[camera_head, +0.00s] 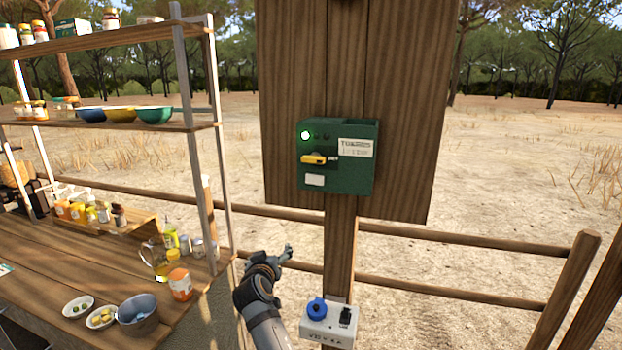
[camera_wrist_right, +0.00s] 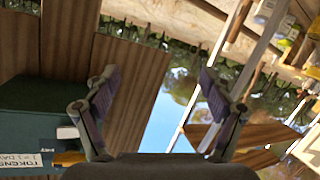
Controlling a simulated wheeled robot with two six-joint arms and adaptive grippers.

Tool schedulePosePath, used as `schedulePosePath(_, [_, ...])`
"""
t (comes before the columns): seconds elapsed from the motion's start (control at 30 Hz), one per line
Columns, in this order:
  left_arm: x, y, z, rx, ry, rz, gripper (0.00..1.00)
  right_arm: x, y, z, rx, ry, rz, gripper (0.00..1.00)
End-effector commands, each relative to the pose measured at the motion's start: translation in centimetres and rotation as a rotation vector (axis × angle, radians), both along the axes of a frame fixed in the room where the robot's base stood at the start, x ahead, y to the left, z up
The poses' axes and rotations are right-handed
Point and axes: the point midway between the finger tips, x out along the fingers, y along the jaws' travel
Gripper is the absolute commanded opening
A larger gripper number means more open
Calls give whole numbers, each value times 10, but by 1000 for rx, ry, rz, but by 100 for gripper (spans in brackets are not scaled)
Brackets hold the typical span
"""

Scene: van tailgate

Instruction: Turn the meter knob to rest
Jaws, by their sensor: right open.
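The green meter box (camera_head: 367,180) is mounted on a wooden board, with a yellow knob (camera_head: 313,159) lying about level on its front. A small white lamp (camera_head: 305,135) is lit above the knob, and a white label (camera_head: 357,148) is at the right. My right gripper (camera_head: 287,252) is below and left of the meter, apart from it. In the right wrist view my right gripper (camera_wrist_right: 157,82) is open and empty. The meter box (camera_wrist_right: 30,100) and part of its yellow knob (camera_wrist_right: 68,158) show there at the left. My left gripper is not in view.
A white box (camera_head: 318,332) with a blue knob (camera_head: 317,308) and a black switch (camera_head: 345,316) is low on the post. A shelf (camera_head: 110,126) and wooden counter (camera_head: 120,275) with bowls and jars stand at the left. The space before the meter is clear.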

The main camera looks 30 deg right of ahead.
Motion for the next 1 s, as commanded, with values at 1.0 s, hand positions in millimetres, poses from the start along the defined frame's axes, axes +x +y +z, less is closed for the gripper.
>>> schedulePosePath(1.0, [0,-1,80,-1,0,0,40,-22,-116,257,67,-410,-313,83])
